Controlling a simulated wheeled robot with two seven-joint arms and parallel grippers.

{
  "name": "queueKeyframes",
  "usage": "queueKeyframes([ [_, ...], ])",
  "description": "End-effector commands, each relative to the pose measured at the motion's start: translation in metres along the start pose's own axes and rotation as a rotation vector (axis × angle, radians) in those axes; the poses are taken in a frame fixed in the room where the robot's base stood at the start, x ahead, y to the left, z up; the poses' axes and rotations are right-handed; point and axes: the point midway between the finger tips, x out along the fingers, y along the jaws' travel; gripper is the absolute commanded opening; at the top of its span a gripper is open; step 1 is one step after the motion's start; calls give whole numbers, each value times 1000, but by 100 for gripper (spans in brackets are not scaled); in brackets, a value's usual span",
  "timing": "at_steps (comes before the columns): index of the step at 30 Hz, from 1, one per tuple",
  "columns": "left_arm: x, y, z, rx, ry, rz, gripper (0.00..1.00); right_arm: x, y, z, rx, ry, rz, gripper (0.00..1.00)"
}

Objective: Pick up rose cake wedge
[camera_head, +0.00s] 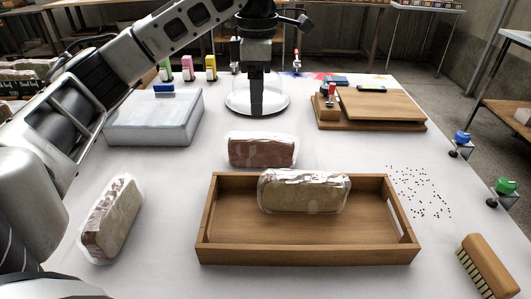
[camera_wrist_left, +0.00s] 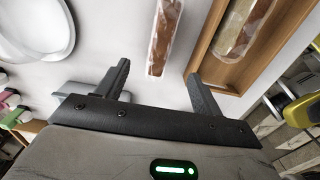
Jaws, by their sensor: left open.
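Three cakes wrapped in clear film are on the table. The pinkish-brown one, which looks like the rose cake wedge (camera_head: 261,150), lies just behind the wooden tray (camera_head: 305,255). A paler wedge (camera_head: 304,191) lies in the tray, and another (camera_head: 112,219) lies at the left. My left gripper (camera_head: 256,112) points down behind the rose wedge, in front of the plate in the picture. In the left wrist view my left gripper (camera_wrist_left: 157,76) is open and empty, and the rose wedge (camera_wrist_left: 164,36) lies ahead of the gap between its fingers. My right gripper is not seen.
A white plate (camera_head: 238,104) stands behind the rose wedge. A pale box (camera_head: 155,125) is at the left, wooden boards (camera_head: 385,108) at the back right, and a brush (camera_head: 487,264) at the front right. Sprinkles are scattered right of the tray.

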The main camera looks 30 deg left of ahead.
Motion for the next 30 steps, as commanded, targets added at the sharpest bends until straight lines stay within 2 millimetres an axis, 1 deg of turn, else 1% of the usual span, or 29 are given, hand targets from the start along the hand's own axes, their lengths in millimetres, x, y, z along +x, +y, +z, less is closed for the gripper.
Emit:
queueKeyframes([
  [1,19,-1,0,2,2,-6,67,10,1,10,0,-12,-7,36],
  [4,42,-2,1,4,-1,-6,67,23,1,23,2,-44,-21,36],
  [8,66,-2,2,4,-2,-6,67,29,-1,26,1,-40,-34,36],
  [12,82,-1,2,3,-3,-3,67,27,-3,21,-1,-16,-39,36],
  [20,96,-2,3,4,-4,-4,67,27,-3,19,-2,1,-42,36],
  [24,117,-2,5,3,-3,-5,67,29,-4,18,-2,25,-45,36],
  [27,132,-2,5,3,-3,-5,67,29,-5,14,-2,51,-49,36],
  [30,140,-1,5,2,-5,-2,67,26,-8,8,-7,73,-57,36],
])
